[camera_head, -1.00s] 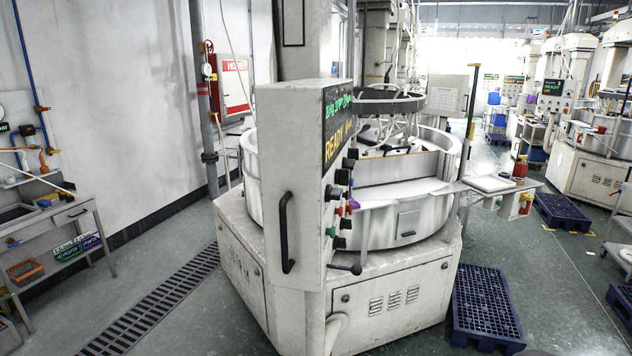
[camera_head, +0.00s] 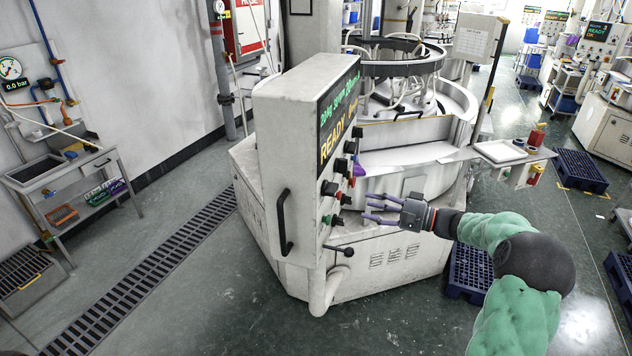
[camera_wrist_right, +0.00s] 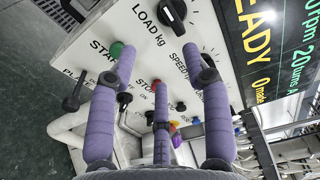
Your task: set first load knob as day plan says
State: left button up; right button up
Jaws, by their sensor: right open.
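My right gripper (camera_head: 370,207) is in front of the panel, right of the knobs. In the wrist view its purple fingers (camera_wrist_right: 160,62) are spread and empty, with the load knob beyond their tips. My left gripper is not in view.
The speed knob (camera_wrist_right: 207,75), green start button (camera_wrist_right: 116,49) and red stop button (camera_wrist_right: 157,86) sit close by. A lever with a black ball (camera_head: 348,251) sticks out below. The display (camera_head: 338,112) reads READY. A side tray (camera_head: 500,153) and blue pallet (camera_head: 470,272) are at right.

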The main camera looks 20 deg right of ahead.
aim_at(330, 189)
jog(key=r+p+x, duration=0.1)
jog(key=p+x, duration=0.1)
jog(key=x, duration=0.9)
jog(key=shift+r, duration=0.4)
jog(key=shift+d, duration=0.2)
grip_shut()
